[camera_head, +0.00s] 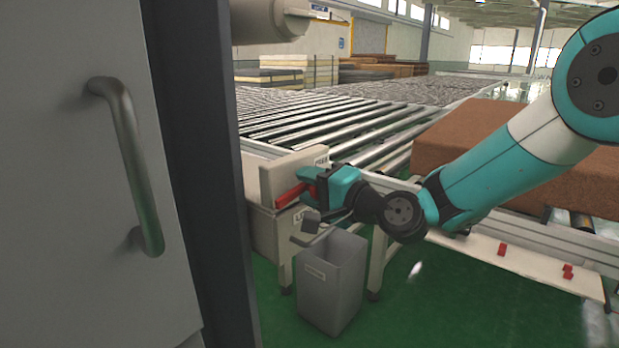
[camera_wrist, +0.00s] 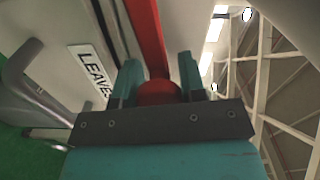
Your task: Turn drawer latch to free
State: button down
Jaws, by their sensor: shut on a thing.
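The red latch (camera_head: 290,196) is on the pale drawer unit (camera_head: 263,228) at the end of the roller conveyor. My gripper (camera_head: 314,188) is at the latch's right end in the head view. In the wrist view the latch's red bar (camera_wrist: 148,38) runs up from a round red part between the fingers of my gripper (camera_wrist: 160,82), which is shut on it. A label reading "LEAVES" (camera_wrist: 92,68) is on the pale front beside the bar. A grey handle (camera_wrist: 28,85) sticks out to the left. My gripper hides part of the latch.
A grey bin (camera_head: 331,285) stands on the green floor below my gripper. A grey cabinet with a metal handle (camera_head: 130,165) fills the left side. A brown mattress (camera_head: 450,140) lies behind my arm. Conveyor rollers (camera_head: 350,120) extend to the back.

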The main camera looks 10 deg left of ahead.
jog(key=shift+w+d+m+p, duration=0.1)
jog(key=shift+m+p, duration=0.3)
jog(key=shift+m, duration=0.4)
jog(key=c, duration=0.7)
grip_release()
jog(key=shift+d, duration=0.1)
jog(key=b+v, duration=0.6)
jog(key=v, duration=1.1)
jog(key=shift+s, duration=0.2)
